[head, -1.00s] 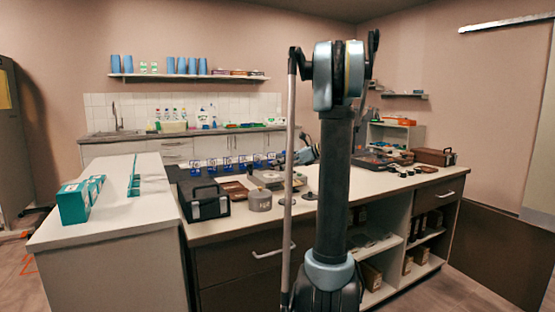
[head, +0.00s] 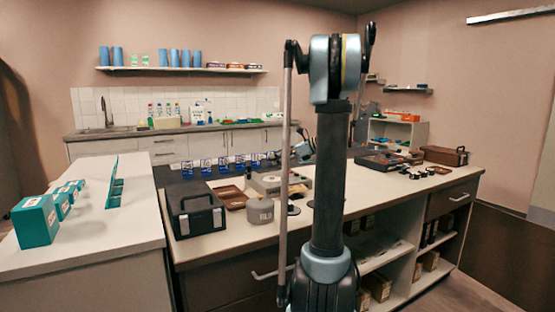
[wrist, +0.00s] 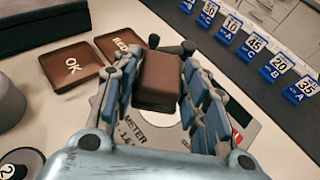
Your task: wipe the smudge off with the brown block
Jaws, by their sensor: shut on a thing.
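In the wrist view my gripper (wrist: 158,72) is shut on the brown block (wrist: 160,85), one blue-padded finger on each side of it. The block is above a pale instrument with "METER" lettering (wrist: 133,133); I cannot tell whether it touches it. In the head view this instrument (head: 268,184) stands on the long counter, and part of my arm shows just behind it. The block cannot be made out there, as my column blocks much of the view. I cannot make out the smudge in either view.
Brown trays (wrist: 70,63), one marked OK, lie left of the block. A grey round weight (head: 260,210) and a black case (head: 193,210) stand nearby. Blue numbered stands (wrist: 255,45) line the counter's far side. Teal boxes (head: 35,220) sit on the white counter at left.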

